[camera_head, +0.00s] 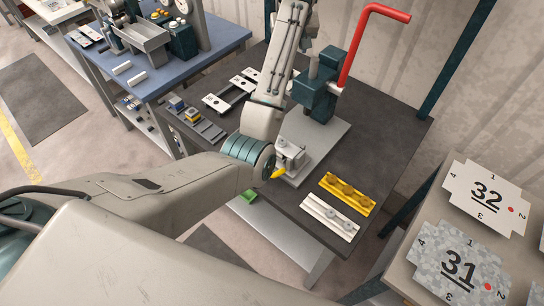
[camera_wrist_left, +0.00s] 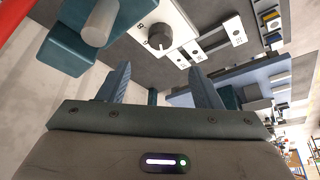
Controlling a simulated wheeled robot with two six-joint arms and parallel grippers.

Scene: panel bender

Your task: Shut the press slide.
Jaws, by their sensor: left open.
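The press is a dark teal block (camera_head: 318,96) with a red bent handle (camera_head: 376,18), standing on a light grey plate (camera_head: 328,136) on the dark table. A small light block (camera_head: 291,153) sits on the near part of that plate. In the left wrist view the teal press (camera_wrist_left: 68,52) with a grey cylinder (camera_wrist_left: 101,22) is at upper left. Beside it a dark knob (camera_wrist_left: 160,38) sits on a pale plate. My left gripper (camera_wrist_left: 160,82) is open and empty, apart from the knob. In the head view it is not clearly seen; my arm hides part of the area beside the press.
A yellow strip (camera_head: 347,193) and a white strip (camera_head: 330,216) lie at the table's near right. White slotted plates (camera_head: 232,92) lie left of my arm. A blue workbench (camera_head: 190,67) stands behind left. Numbered cards (camera_head: 486,196) lie on a side table at right.

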